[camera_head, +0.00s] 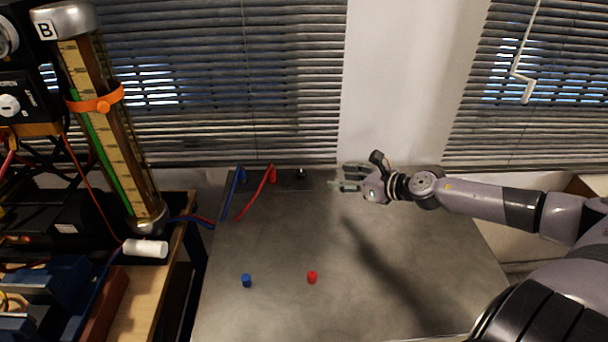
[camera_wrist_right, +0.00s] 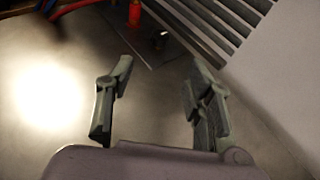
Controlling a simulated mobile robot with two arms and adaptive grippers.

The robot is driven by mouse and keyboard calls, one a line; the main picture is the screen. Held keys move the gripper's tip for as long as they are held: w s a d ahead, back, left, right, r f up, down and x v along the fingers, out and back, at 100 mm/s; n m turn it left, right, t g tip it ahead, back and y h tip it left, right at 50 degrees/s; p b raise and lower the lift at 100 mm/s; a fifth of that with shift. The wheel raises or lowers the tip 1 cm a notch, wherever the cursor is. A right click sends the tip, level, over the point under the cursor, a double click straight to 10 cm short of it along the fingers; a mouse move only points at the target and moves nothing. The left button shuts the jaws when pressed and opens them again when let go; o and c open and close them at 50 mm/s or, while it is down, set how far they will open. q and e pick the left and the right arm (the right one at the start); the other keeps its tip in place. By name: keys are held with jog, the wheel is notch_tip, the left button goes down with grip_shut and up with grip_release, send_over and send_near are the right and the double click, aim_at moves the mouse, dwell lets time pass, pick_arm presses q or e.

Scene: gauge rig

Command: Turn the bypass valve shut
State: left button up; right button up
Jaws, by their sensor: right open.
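A small dark knob-like fitting (camera_head: 301,174) sits on a dark plate at the back edge of the grey table; it may be the bypass valve, but its handle is too small to read. It also shows near the top of the right wrist view (camera_wrist_right: 158,41), beyond the fingertips. My right gripper (camera_head: 346,178) is open and empty, to the right of the fitting and apart from it. Its two spread fingers show in the right wrist view (camera_wrist_right: 162,80). My left gripper is not in view.
Blue (camera_head: 239,176) and red (camera_head: 271,175) hose fittings stand left of the dark fitting. A blue cap (camera_head: 246,280) and a red cap (camera_head: 312,277) lie on the table (camera_head: 400,290). A gauge column (camera_head: 110,130) with an orange clamp stands left. The table's middle is mostly clear.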

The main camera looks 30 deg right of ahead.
aim_at(303, 173)
jog(key=shift+w, duration=0.7)
jog(key=shift+w+f+p, duration=0.2)
jog(key=shift+w+p, duration=0.05)
jog(key=shift+p, duration=0.1)
jog(key=shift+p+x, duration=0.5)
jog(key=shift+x, duration=0.45)
jog(key=p+x, duration=0.1)
jog(key=x, duration=0.4)
jog(key=shift+w+a+p, duration=0.1)
jog(key=shift+a+p, duration=0.1)
jog(key=shift+p, duration=0.1)
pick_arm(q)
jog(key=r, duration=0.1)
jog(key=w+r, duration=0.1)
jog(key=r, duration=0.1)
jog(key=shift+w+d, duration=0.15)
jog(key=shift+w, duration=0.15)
pick_arm(e)
jog(key=x, duration=0.6)
jog(key=shift+w+f, duration=0.15)
jog(key=shift+f, duration=0.05)
jog(key=shift+c, duration=0.4)
jog(key=c, duration=1.1)
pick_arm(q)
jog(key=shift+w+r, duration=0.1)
pick_arm(e)
grip_shut()
